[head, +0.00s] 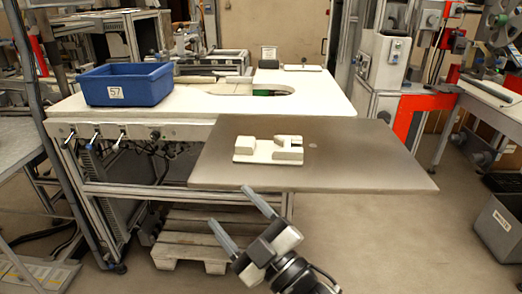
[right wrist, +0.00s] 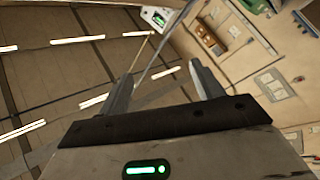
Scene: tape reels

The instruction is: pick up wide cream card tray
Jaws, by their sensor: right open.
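The wide cream card tray (head: 243,159) lies flat on the grey-brown metal table top (head: 370,170), left of its middle. It has raised cream blocks on it, with a gap between them. My right gripper (head: 235,213) is below and in front of the tray in the head view, apart from it and short of the table's front edge. Its two fingers are spread and empty. In the right wrist view the same gripper (right wrist: 158,80) shows its open fingers with nothing between them. The tray cannot be made out in that view. My left gripper is not in view.
A blue bin (head: 127,88) marked 57 stands on the white workbench (head: 190,103) behind the table. Small items lie at the back of that bench. A wooden pallet (head: 190,245) is on the floor beneath. The table's right part is clear. A grey crate (head: 503,225) stands far right.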

